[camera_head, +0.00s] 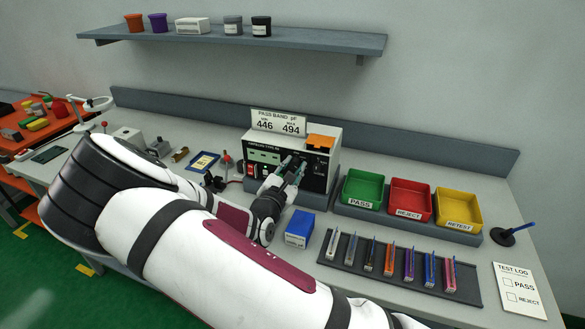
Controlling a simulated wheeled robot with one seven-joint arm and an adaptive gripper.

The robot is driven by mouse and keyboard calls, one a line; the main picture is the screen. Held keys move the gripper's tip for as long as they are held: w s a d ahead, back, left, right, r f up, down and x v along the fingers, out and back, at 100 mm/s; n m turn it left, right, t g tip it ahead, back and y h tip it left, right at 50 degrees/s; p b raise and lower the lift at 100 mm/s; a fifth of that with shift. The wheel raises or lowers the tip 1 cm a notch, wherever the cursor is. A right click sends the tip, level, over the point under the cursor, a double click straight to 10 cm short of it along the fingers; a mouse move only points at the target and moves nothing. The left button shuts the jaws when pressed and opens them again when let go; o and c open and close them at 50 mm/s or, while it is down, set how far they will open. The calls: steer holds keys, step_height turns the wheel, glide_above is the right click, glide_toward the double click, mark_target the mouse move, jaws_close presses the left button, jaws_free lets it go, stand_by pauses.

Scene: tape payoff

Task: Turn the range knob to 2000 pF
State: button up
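The tester (325,148), a white box with a black front panel, stands at the back of the bench. It has a green display (263,157) at the panel's left and an orange block (321,141) on top. My gripper (294,164) reaches up to the middle of the black panel, its two fingers pointing at it. The range knob cannot be made out; the fingers cover that part of the panel. Whether the fingers touch or hold anything there is too small to tell.
Green (363,188), red (410,199) and yellow (458,208) bins stand right of the tester. A blue box (299,228) sits close beside my wrist. A dark rack (345,278) with several coloured strips lies in front. A sign (278,122) reading 446 and 494 stands on the tester.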

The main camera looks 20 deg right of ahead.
steer(key=shift+n, duration=0.3)
jaws_close()
steer(key=shift+n+p, duration=0.65)
steer(key=shift+n, duration=0.15)
steer(key=n+p, duration=0.1)
steer(key=n, duration=0.2)
steer(key=shift+n, duration=0.3)
steer(key=n, duration=0.5)
steer(key=shift+a+n+p, duration=0.1)
steer(key=shift+n+p, duration=0.3)
steer(key=o, duration=1)
jaws_free()
steer(key=shift+o, duration=0.2)
steer(key=v, duration=1.2)
